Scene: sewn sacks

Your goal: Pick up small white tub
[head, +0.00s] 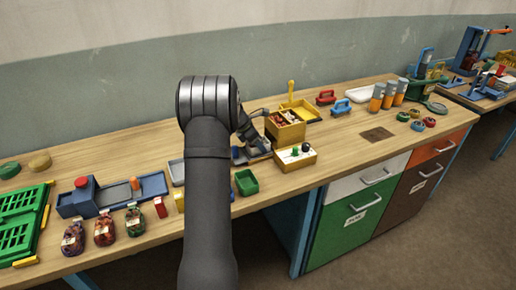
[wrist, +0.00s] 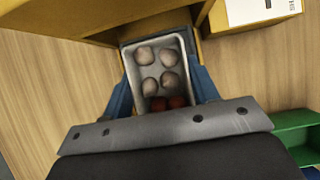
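A small pale grey-white tub (wrist: 126,59) shows in the wrist view, open side toward the camera. It holds several pale round things and some dark red ones at its near end. My gripper (wrist: 163,88) is over it, with a blue finger along each side. No clear gap shows between fingers and tub, but I cannot tell whether they press on it. My gripper's body hides the tub's near end. In the head view my gripper (head: 256,150) is low over the bench beside a wooden box, and I cannot make out the tub there.
The wooden box (head: 287,132) and a block with knobs (head: 295,159) stand close on the right. A green bin (head: 246,182) is in front. Clear bench lies right of the knob block.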

